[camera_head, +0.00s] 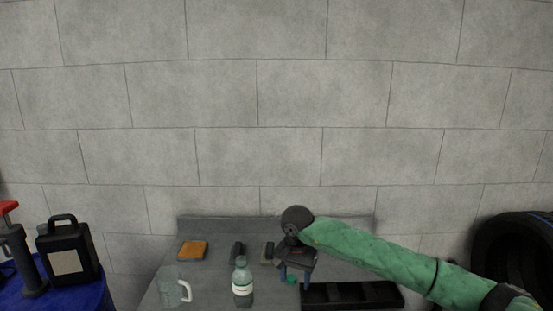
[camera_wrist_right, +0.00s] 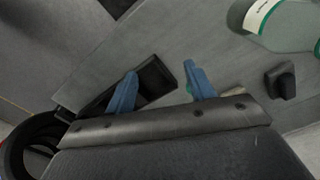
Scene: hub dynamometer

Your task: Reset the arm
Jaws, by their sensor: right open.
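My right arm (camera_head: 385,255), in a green sleeve, reaches in from the right over the grey workbench (camera_head: 215,280). My right gripper (camera_head: 294,279) has blue fingers and points down above the bench, just left of a black tray (camera_head: 352,295). In the right wrist view the fingers (camera_wrist_right: 160,70) are spread apart with nothing held between them. A small green thing (camera_head: 292,281) shows by the fingers in the head view; whether they touch it I cannot tell. My left gripper is in neither view.
A clear bottle (camera_head: 242,285) stands left of my gripper, with a glass mug (camera_head: 172,288) farther left. An orange block (camera_head: 193,250) and small dark items (camera_head: 237,252) lie near the back. A black jug (camera_head: 68,250) is at far left, tires (camera_head: 515,255) at right.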

